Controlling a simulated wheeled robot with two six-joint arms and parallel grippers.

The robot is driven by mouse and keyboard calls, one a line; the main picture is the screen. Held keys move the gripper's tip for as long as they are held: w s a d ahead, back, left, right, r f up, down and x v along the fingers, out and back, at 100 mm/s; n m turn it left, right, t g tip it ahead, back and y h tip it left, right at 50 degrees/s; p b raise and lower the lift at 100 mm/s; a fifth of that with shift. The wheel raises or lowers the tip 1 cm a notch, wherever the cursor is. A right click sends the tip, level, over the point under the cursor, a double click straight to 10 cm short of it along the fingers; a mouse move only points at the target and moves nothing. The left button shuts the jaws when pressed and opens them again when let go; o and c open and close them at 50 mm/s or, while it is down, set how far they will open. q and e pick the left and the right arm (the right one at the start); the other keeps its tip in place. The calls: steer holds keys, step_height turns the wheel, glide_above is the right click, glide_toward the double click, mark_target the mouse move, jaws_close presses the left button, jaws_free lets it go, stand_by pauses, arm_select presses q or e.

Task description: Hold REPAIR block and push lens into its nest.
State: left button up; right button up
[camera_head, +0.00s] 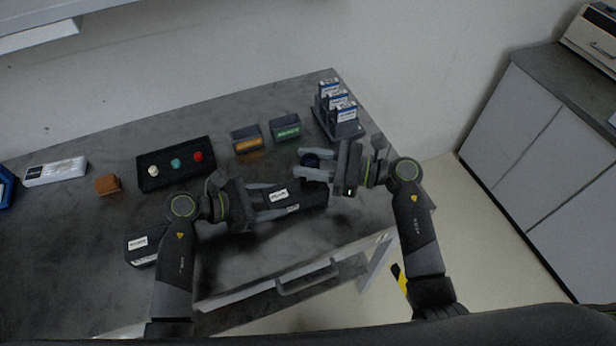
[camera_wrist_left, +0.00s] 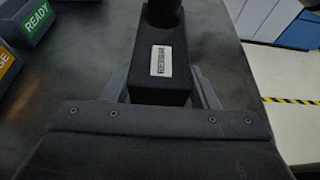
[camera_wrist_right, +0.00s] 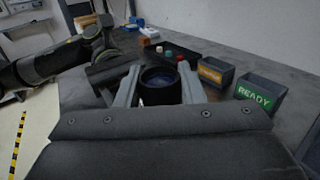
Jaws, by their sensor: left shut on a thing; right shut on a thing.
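The REPAIR block (camera_head: 312,196) is a dark box with a white label. My left gripper (camera_head: 274,198) is shut on it, one finger on each side. The block (camera_wrist_left: 160,90) lies between the fingers in the left wrist view, its label facing up. The lens (camera_head: 311,159) is a dark cylinder with bluish glass. My right gripper (camera_head: 306,166) is shut on it, and in the right wrist view the lens (camera_wrist_right: 160,86) sits between the fingers. In the left wrist view the lens (camera_wrist_left: 163,12) is at the block's far end. The nest is hidden; I cannot tell whether the lens is seated.
An orange-labelled bin (camera_head: 247,139) and a green READY bin (camera_head: 286,129) stand behind. A rack (camera_head: 338,124) with several labelled boxes is at the back right. A black panel (camera_head: 175,176) holds three coloured knobs. Another labelled dark block (camera_head: 143,250) lies left. The front table edge is near.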

steer(key=shift+f, duration=2.35)
steer(key=o, duration=1.1)
steer(key=shift+f, duration=0.1)
steer(key=shift+c, duration=0.2)
steer(key=v, duration=1.2)
